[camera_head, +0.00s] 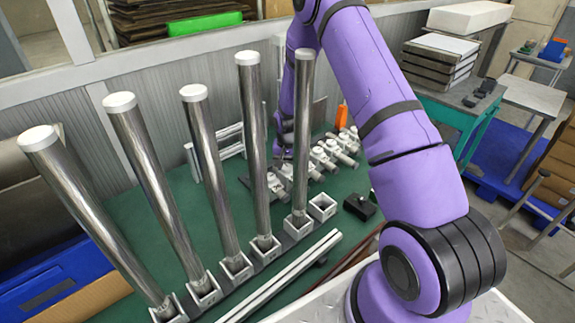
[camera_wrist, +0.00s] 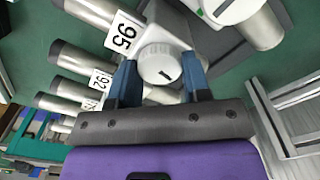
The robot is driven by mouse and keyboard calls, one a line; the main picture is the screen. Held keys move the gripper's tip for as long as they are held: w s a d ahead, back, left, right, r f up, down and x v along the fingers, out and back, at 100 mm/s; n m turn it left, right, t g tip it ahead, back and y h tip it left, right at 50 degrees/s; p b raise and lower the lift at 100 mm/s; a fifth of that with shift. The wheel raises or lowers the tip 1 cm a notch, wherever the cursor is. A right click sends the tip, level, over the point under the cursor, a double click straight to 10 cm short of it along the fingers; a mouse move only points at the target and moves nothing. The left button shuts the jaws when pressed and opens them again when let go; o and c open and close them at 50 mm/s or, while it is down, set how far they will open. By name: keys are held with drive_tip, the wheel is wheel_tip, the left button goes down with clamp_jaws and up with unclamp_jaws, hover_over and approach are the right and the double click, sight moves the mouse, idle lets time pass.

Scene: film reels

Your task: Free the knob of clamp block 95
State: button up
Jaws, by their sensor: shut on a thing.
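Clamp block 95 shows in the wrist view as a white block with a number plate (camera_wrist: 122,33) reading 95 and a steel tube on its left. Its round white knob (camera_wrist: 158,60), with a short dark slanted mark on its face, sits between the two blue fingertips of my gripper (camera_wrist: 160,80). My gripper is shut on this knob. In the head view several white clamp blocks with tubes (camera_head: 322,158) lie on the green bench; the upright tubes and my arm partly hide that area, and I cannot read block 95 there.
Tall steel tubes (camera_head: 251,140) with white caps stand in a row of square sockets in front of the clamp blocks; one socket (camera_head: 322,207) is empty. Plates reading 92 (camera_wrist: 101,79) and another number mark neighbouring blocks. A light rail (camera_head: 285,274) lies at the bench front.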

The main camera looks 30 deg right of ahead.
sight(287, 167)
drive_tip(key=n, duration=0.5)
drive_tip(key=shift+n, duration=0.3)
drive_tip(key=n, duration=0.4)
drive_tip(key=shift+n, duration=0.3)
drive_tip(key=n, duration=0.5)
drive_tip(key=shift+a, duration=0.1)
drive_tip(key=n, duration=0.5)
drive_tip(key=o, duration=0.9)
drive_tip(key=shift+r, duration=0.1)
wheel_tip(287, 167, up, 11)
drive_tip(key=shift+f, duration=0.2)
